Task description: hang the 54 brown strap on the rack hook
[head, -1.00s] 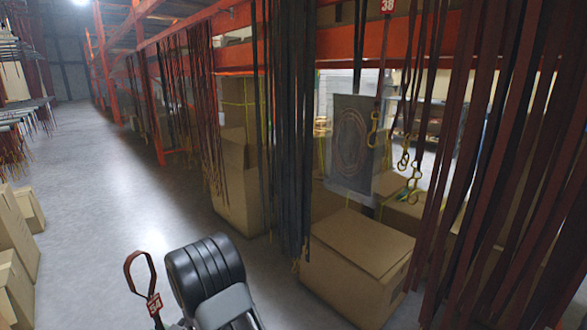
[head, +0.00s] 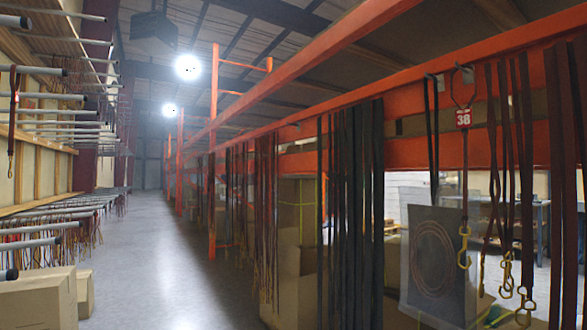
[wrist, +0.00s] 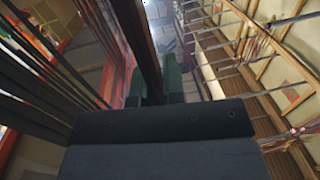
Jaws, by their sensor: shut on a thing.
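My gripper (wrist: 157,84) shows in the wrist view, its two dark green fingers shut on a dark brown strap (wrist: 139,42). The strap runs up from the fingers to the top edge of the picture. No number can be read on it in this view. My gripper is out of the head view. Rack pegs (head: 70,123), long and pale, stick out from the left wall in several rows. They also show at the right of the wrist view (wrist: 290,20). Which hook the task means cannot be told.
An orange rack (head: 300,159) runs along the right, with dark straps (head: 350,200) hanging from it. A red tag marked 38 (head: 463,118) hangs there. Boxes (head: 40,300) stand at the lower left. The grey aisle floor (head: 165,270) between is clear.

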